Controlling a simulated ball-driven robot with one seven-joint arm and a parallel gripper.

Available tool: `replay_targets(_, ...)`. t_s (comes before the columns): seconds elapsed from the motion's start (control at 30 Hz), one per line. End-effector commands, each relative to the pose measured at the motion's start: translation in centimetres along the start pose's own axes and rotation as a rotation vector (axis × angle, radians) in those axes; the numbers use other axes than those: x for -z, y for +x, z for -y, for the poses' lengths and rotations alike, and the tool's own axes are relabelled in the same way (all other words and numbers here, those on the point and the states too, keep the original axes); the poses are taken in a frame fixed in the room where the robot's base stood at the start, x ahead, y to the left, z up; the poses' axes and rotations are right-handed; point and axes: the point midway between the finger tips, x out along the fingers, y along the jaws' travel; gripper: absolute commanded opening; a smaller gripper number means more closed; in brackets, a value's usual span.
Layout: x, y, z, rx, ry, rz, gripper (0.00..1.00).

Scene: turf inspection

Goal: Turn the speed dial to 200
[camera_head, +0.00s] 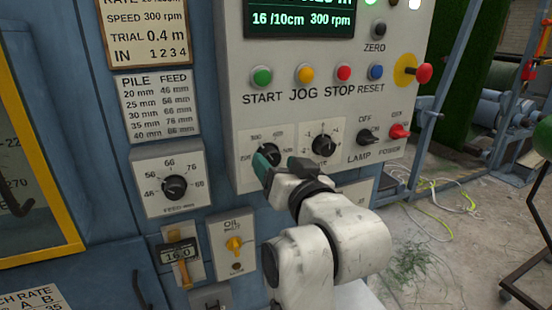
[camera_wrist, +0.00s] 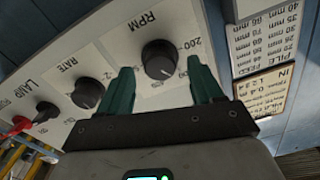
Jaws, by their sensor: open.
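The speed dial is a black round knob on a white plate marked RPM, in the wrist view (camera_wrist: 158,58). The number 200 is printed to its right there; its pointer is too small to read. In the wrist view, my gripper (camera_wrist: 161,66) is open, with one green finger on each side of the dial's lower edge. I cannot tell whether they touch it. In the head view, my gripper (camera_head: 280,165) is at the dial (camera_head: 271,151) and partly hides it. The green display (camera_head: 300,20) reads 300 rpm.
The RATE knob (camera_head: 323,145) is close to the right of the speed dial, then the LAMP switch (camera_head: 367,136) and a red knob (camera_head: 399,131). Coloured push buttons (camera_head: 305,73) run above. A feed dial (camera_head: 174,187) is at left. Cables lie on the floor at right.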

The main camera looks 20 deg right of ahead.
Motion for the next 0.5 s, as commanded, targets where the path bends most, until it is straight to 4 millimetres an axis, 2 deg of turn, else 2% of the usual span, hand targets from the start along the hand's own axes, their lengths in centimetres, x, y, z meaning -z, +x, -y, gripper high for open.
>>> replay_targets(0.2, 0.0, 1.5, 0.0, -0.001, 0.000, 0.001, 0.66)
replay_targets(0.5, 0.0, 1.6, 0.0, 0.000, 0.000, 0.000, 0.64)
